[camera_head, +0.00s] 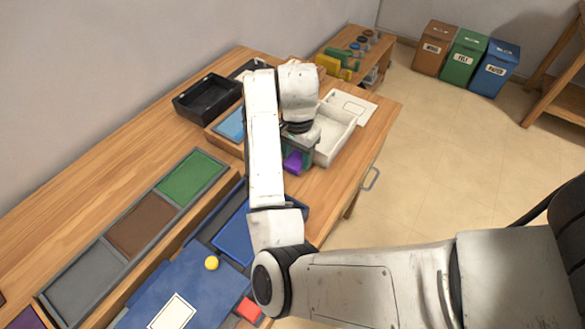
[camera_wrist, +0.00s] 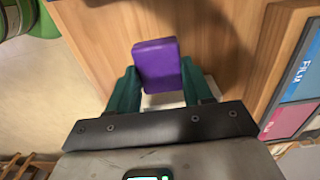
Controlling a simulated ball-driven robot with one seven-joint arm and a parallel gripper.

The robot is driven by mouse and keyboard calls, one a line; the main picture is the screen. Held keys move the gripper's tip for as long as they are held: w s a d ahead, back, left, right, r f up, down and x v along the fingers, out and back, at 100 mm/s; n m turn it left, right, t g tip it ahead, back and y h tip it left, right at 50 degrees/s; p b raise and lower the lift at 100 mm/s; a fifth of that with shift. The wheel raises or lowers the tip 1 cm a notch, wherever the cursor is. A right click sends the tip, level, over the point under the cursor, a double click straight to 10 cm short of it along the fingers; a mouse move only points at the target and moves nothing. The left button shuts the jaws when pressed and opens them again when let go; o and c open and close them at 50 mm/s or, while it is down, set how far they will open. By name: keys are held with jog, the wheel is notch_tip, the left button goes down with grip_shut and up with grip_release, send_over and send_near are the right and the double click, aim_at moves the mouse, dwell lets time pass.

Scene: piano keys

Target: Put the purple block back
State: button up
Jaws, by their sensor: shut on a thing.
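The purple block (camera_wrist: 158,66) sits between the two green fingers of my gripper (camera_wrist: 161,88) in the wrist view, and the gripper is shut on it. In the head view the purple block (camera_head: 293,162) shows below my gripper (camera_head: 298,150), over the wooden table beside the white tray. My arm hides part of the table behind it. Whether the block touches the table cannot be told.
A white tray (camera_head: 346,148) is right of my gripper; a black tray (camera_head: 183,105) stands at the back left. Green (camera_head: 190,178), brown (camera_head: 141,224) and grey (camera_head: 85,279) panels lie in a frame at left.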

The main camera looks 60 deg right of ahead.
aim_at(293, 164)
jog(key=shift+w+f, duration=0.5)
jog(key=shift+w+f+p, duration=0.2)
jog(key=shift+f+p, duration=0.15)
jog(key=shift+f, duration=1.45)
jog(key=shift+f, duration=0.2)
jog(key=o, duration=0.9)
jog(key=shift+o, duration=0.2)
jog(key=shift+r, duration=0.1)
notch_tip(293, 164, up, 12)
jog(key=shift+r+p, duration=0.15)
jog(key=shift+p, duration=0.7)
